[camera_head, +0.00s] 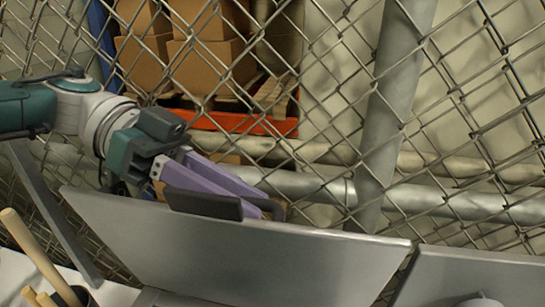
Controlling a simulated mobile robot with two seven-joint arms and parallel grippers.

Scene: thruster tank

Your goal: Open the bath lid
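The bath lid seems to be the grey flat panel (235,255) across the lower middle, raised and steeply tilted. My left gripper (255,206), with purple fingers and dark pads, is at its upper edge, left of the middle. The fingers stand apart with a gap between them. One dark pad lies in front of the panel's top edge and the other shows just behind it. I cannot tell whether either pad touches the panel. The panel's lower edge and the bath's inside are out of view or hidden. My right gripper is not in view.
A chain-link fence with a thick grey post (395,110) stands close behind the panel. Cardboard boxes (210,65) on an orange shelf (240,123) are beyond it. A second grey panel (470,278) is at lower right. Wooden handles (35,250) stick up at lower left.

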